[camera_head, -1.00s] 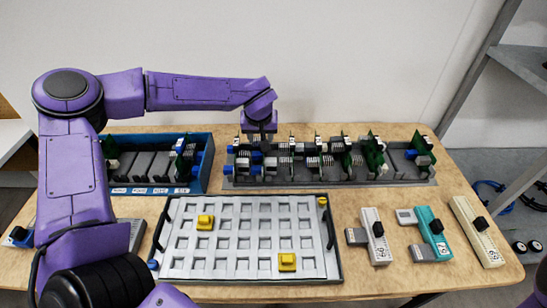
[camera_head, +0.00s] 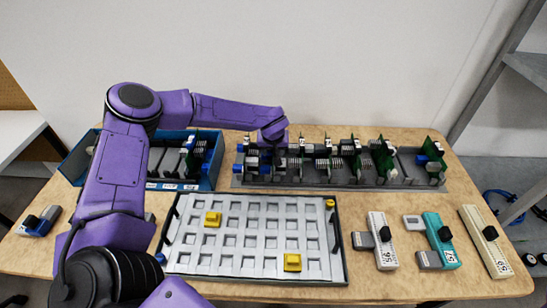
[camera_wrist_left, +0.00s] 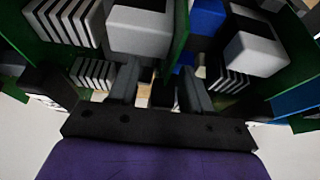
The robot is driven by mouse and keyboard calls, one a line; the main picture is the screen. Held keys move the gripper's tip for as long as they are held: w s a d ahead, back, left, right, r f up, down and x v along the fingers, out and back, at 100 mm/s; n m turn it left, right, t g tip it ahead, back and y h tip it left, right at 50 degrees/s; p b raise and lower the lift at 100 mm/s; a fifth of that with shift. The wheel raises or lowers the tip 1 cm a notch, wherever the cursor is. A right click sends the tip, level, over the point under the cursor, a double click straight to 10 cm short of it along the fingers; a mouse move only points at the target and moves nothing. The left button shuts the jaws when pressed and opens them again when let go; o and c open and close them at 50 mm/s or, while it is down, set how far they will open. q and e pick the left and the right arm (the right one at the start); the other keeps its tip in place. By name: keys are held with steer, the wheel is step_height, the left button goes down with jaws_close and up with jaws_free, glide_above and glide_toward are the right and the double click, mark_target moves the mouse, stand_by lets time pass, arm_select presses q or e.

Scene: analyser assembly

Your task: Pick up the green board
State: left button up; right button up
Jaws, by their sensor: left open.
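Several green boards stand upright in the grey rack (camera_head: 412,184), each with grey and white parts on it. Two clear ones are a green board (camera_head: 385,158) right of the rack's middle and another (camera_head: 432,163) near its right end. My left gripper (camera_head: 274,152) points down over the left part of this rack, among the boards there. In the left wrist view my left gripper (camera_wrist_left: 160,85) is open, its two dark fingers apart. The edge of an upright green board (camera_wrist_left: 178,42) lies just beyond the fingers, between them in the picture. I cannot tell whether they touch it.
A blue bin (camera_head: 212,172) with boards stands left of the rack. In front lies a white tray (camera_head: 250,240) with two yellow blocks (camera_head: 212,219) (camera_head: 292,262). Grey (camera_head: 381,238), teal (camera_head: 440,240) and cream (camera_head: 486,243) modules lie at the right. Wall behind.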

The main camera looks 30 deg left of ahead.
arm_select(q)
steer(key=shift+s+r, duration=0.1)
jaws_close()
steer(key=shift+r, duration=0.45)
step_height(320, 180, up, 3)
steer(key=shift+s+d+f, duration=0.1)
steer(key=shift+d, duration=0.05)
steer(key=s+r, duration=0.1)
steer(key=s+d+r+b, duration=0.1)
steer(key=r, duration=0.1)
steer(key=s+d+r, duration=0.1)
steer(key=r, duration=0.1)
steer(key=shift+s+d, duration=0.15)
steer(key=shift+s, duration=0.25)
steer(key=s+d+r+b, duration=0.1)
steer(key=s+d+r, duration=0.3)
steer(key=s, duration=0.4)
steer(key=shift+d+b, duration=0.3)
steer(key=shift+b, duration=0.05)
steer(key=shift+r, duration=0.15)
